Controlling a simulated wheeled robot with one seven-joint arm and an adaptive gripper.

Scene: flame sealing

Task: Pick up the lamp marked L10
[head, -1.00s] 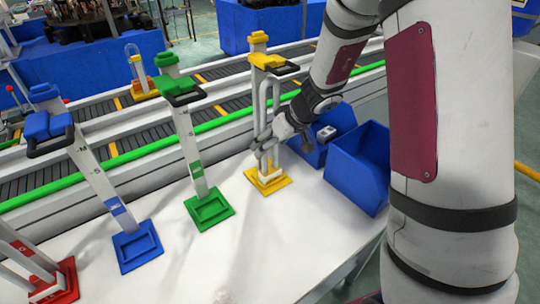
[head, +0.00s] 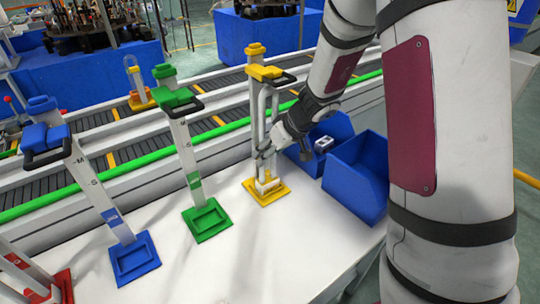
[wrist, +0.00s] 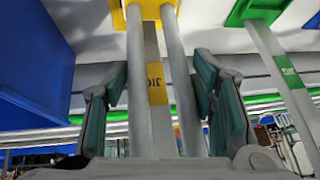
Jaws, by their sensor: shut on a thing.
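The yellow stand (head: 268,74) has a yellow base and a tall post. A pale lamp (head: 275,105) with two long parallel tubes stands upright against this post, its lower end close to the base. My gripper (head: 264,153) comes from the right and is shut on the lamp low on its tubes. In the wrist view the tubes of the lamp (wrist: 178,80) run between the two dark-green finger pads of my gripper (wrist: 165,105). A yellow label (wrist: 156,84) on the post shows behind them, upside down and not clearly readable.
A green stand (head: 183,135) and a blue stand (head: 95,185) stand to the left, with a red one (head: 30,265) at the lower left. Blue bins (head: 355,180) sit close right of my gripper. A conveyor (head: 130,140) runs behind. The white table front (head: 220,270) is clear.

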